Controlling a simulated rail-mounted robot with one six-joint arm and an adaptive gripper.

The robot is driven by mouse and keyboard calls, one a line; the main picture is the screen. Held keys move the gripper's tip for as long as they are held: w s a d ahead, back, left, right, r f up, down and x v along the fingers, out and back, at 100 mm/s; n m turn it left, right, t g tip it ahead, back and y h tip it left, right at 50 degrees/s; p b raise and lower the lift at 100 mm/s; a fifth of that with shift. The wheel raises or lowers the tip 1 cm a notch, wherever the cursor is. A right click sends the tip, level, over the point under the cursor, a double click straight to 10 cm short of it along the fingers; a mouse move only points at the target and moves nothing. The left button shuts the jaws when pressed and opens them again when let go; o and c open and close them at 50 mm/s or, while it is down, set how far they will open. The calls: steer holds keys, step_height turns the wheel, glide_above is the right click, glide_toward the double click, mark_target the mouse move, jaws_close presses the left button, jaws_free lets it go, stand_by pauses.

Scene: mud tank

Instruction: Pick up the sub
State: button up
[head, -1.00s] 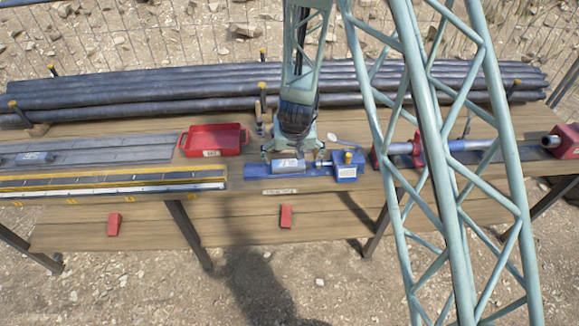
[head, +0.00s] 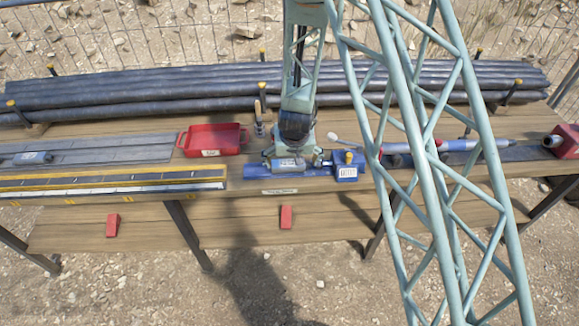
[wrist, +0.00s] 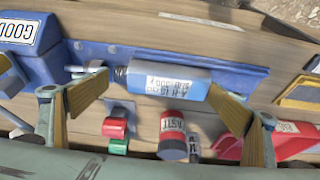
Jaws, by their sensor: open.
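The sub, a short grey-blue cylinder with a white label (head: 287,164), lies on its side at the blue stand (head: 233,171) on the bench. In the wrist view the sub (wrist: 170,80) lies across the picture, its narrower threaded end to the left. My gripper (wrist: 158,95) is open, one finger towards each end of the sub and nothing held. In the head view my gripper (head: 294,148) is right over the sub and partly hides the stand. I cannot tell whether the fingers touch the sub.
A blue box (head: 347,168) stands close right of the sub. A red tray (head: 212,140) is to the left. Long dark pipes (head: 170,90) lie behind.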

mark_target(292, 163)
steer(key=shift+c, duration=0.4)
steer(key=c, duration=0.7)
steer(key=shift+o, duration=0.2)
steer(key=shift+r, duration=0.2)
steer(key=shift+r+p, duration=0.7)
steer(key=shift+r, duration=0.8)
steer(key=shift+s+r, duration=0.1)
steer(key=shift+s+d+b, duration=0.2)
steer(key=shift+s+b, duration=0.15)
steer(key=shift+s, duration=0.4)
steer(key=s+d+r+b, duration=0.1)
steer(key=s+d+b, duration=0.1)
steer(key=s, duration=1.2)
steer(key=shift+d+r, duration=0.2)
steer(key=shift+d, duration=0.25)
steer(key=shift+w, duration=0.1)
